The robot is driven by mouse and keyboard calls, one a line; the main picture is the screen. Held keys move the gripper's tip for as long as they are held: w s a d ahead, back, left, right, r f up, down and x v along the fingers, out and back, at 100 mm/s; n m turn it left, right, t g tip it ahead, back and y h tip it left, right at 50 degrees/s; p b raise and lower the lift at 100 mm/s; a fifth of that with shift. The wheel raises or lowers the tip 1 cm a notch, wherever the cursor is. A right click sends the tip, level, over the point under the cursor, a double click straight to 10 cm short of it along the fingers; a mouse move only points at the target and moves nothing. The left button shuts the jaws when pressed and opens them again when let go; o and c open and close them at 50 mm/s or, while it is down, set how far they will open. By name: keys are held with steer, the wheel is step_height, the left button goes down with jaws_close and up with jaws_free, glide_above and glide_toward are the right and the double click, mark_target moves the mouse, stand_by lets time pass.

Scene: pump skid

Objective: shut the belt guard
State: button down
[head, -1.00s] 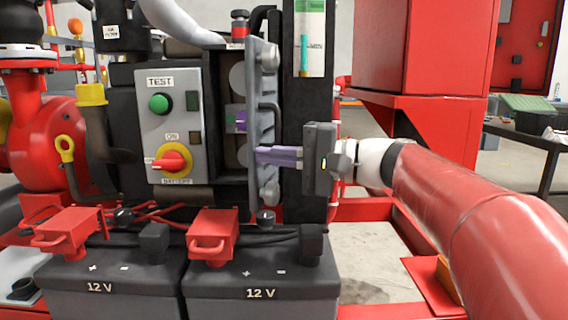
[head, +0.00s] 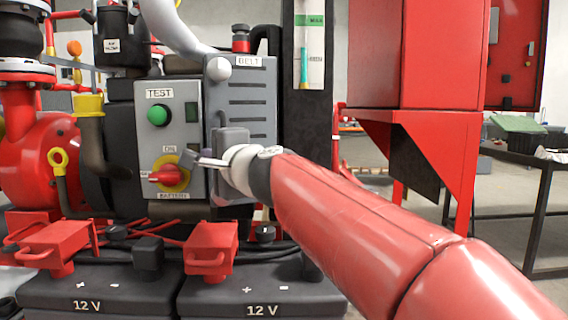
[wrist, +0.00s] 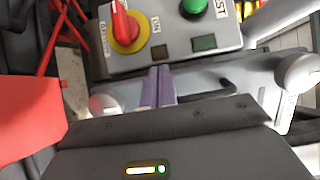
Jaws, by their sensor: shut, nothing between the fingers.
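The belt guard (head: 250,105) is a grey slotted cover labelled BELT, with a round pale knob (head: 218,68) at its upper left. It faces forward in the head view, right of the grey control panel (head: 181,112). I cannot tell whether it sits fully flush. In the wrist view the guard (wrist: 222,80) runs across the middle, with round knobs near both ends. My gripper (head: 193,160) is in front of the guard's lower left, with its purple fingers (wrist: 157,88) together and empty. Whether the fingers touch the guard cannot be told. My gripper body hides the guard's lower part.
The panel carries a green button (head: 158,115) and a red rotary switch (head: 169,176) on yellow, close to my fingertips. Batteries (head: 251,290) with red terminal covers stand below. A red cabinet (head: 425,60) stands at right behind my arm.

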steer(key=shift+w+a, duration=0.35)
steer(key=shift+w, duration=0.6)
steer(key=shift+w+a, duration=0.35)
steer(key=shift+w, duration=0.55)
steer(key=shift+w+a, duration=0.35)
steer(key=shift+w, duration=0.6)
